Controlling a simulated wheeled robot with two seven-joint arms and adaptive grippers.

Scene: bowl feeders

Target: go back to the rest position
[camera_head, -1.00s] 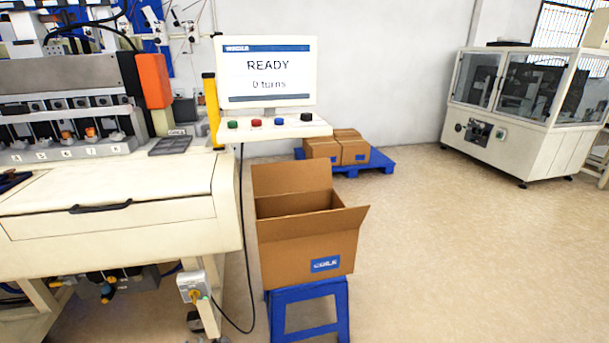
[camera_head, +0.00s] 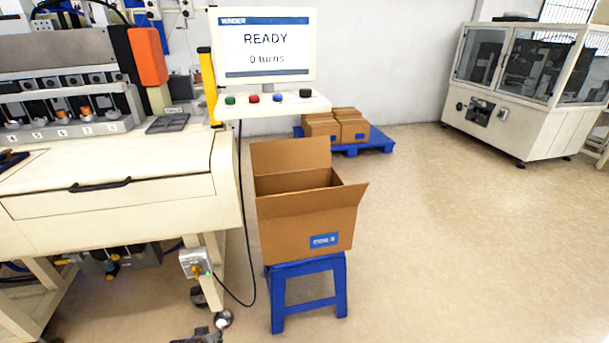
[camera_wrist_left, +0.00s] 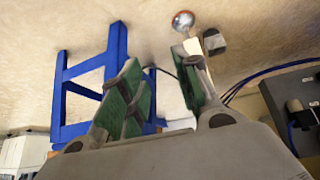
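My left gripper (camera_wrist_left: 165,92) is open and empty in the left wrist view. In the head view, a small dark part at the bottom edge may be this gripper, but I cannot tell. My right gripper is not in view.
An open cardboard box (camera_head: 305,222) stands on the blue stool (camera_head: 309,303), right of the cream machine (camera_head: 110,225). A screen (camera_head: 262,45) reads READY, 0 turns. Boxes sit on a blue pallet (camera_head: 375,141) behind. The floor (camera_head: 460,230) on the right is clear.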

